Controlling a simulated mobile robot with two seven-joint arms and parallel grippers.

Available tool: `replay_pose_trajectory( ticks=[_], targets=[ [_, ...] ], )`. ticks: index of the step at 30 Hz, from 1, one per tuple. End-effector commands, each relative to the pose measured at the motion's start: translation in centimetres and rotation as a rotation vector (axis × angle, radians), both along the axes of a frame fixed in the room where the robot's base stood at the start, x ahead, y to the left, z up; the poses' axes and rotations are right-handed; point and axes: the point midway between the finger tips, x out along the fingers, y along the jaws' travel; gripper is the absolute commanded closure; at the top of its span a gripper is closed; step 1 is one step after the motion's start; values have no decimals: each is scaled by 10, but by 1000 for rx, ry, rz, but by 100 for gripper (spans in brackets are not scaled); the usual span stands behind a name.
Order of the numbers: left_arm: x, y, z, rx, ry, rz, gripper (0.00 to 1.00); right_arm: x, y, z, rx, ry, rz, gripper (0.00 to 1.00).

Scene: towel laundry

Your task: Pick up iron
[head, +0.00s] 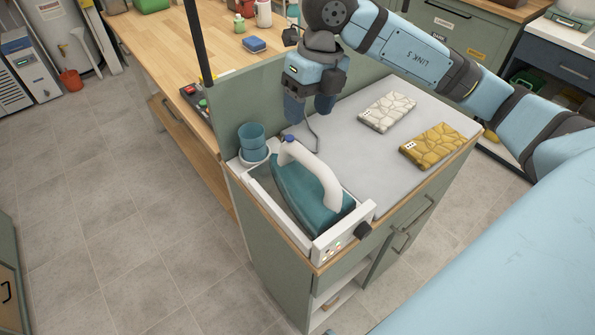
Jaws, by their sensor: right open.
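The iron (306,188) has a teal body and a white handle. It sits in a white tray-like stand (335,240) at the near left corner of the cabinet top. My right gripper (308,112) is above the grey surface, just behind the iron's handle. Its fingers point down, open and apart from the iron, with nothing seen between them. A dark cord runs close by the gripper. My left gripper is not in view.
A blue cup (252,136) on a white dish stands left of the iron. A white patterned folded towel (387,111) and a yellow one (434,145) lie on the grey board (345,130). A green panel (240,97) rises behind the board.

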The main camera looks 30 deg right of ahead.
Motion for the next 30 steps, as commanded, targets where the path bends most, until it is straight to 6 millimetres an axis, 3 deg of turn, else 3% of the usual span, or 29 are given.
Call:
replay_pose_trajectory(
  ticks=[3, 7, 14, 24, 30],
  targets=[
    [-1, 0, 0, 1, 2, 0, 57, -1, 5, -26, 2, 6, 1, 40],
    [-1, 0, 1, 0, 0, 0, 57, -2, 9, -45, 3, 5, 2, 40],
    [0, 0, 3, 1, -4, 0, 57, -4, 12, -61, 4, 4, 3, 40],
    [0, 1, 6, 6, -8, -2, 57, -12, 17, -105, 4, 3, 4, 40],
    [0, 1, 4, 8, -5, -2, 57, -11, 17, -108, 4, 1, 3, 40]
  ],
)
